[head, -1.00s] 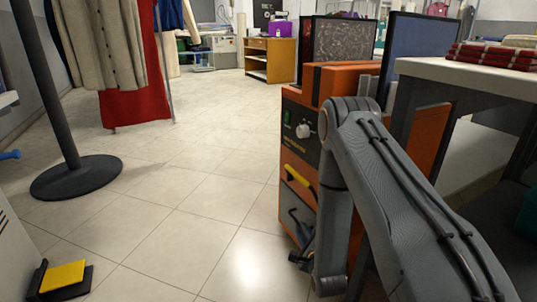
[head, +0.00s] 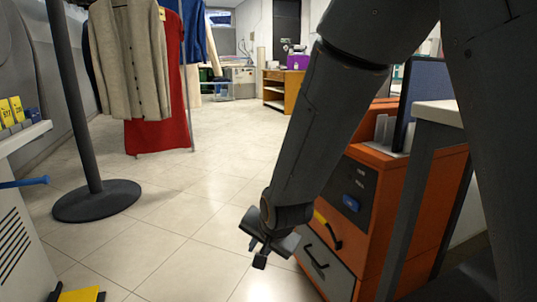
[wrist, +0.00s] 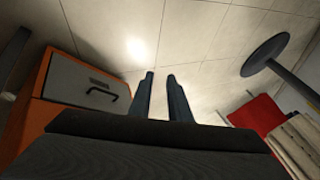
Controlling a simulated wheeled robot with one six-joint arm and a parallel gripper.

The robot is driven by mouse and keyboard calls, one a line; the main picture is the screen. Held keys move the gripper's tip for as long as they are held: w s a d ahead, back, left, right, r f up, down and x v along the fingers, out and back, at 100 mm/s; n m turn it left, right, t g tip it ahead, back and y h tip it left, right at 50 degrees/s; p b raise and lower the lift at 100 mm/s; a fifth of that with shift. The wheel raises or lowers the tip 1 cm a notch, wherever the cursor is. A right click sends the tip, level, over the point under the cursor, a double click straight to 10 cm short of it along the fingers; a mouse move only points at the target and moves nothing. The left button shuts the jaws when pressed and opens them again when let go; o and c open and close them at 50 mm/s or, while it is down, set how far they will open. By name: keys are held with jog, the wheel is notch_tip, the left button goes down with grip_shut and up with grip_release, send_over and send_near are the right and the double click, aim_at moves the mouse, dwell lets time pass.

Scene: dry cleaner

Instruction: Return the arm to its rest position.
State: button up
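My gripper (head: 257,252) hangs at the end of my arm in the head view, above the tiled floor and to the left of the orange cabinet (head: 385,190). In the wrist view its two dark fingers (wrist: 160,78) stand a little apart, with bare floor between them, so it is open and empty. My arm reaches down from the top right of the head view and hides part of the cabinet and the background. Nothing visible touches the fingers.
The cabinet's grey drawer front (wrist: 88,88) is beside the fingers in the wrist view. A black post on a round base (head: 97,201) stands left, near hanging clothes (head: 130,60). A grey-white unit (head: 20,240) is at the left edge. Floor between is clear.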

jog(key=s+d+r+n+g+p, duration=0.1)
jog(key=s+r+n+g, duration=0.35)
jog(key=s, duration=0.95)
jog(key=s+r+n+g, duration=0.2)
jog(key=s+r+n, duration=0.6)
jog(key=s, duration=0.7)
jog(key=d+r+m+h+p, duration=0.1)
jog(key=d+r+m+p, duration=0.1)
jog(key=d+r+p, duration=0.5)
jog(key=d+r+m+p, duration=0.2)
jog(key=d+r+p, duration=0.4)
jog(key=r+p, duration=0.6)
jog(key=d+r+m+h+p, duration=0.1)
jog(key=d+r+m+p, duration=0.2)
jog(key=p, duration=1.6)
jog(key=w+d+r, duration=0.1)
jog(key=d+r, duration=0.3)
jog(key=r, duration=0.2)
jog(key=shift+d+r+h, duration=0.15)
jog(key=shift+d+h, duration=0.15)
jog(key=shift+d, duration=0.05)
jog(key=shift+t, duration=0.25)
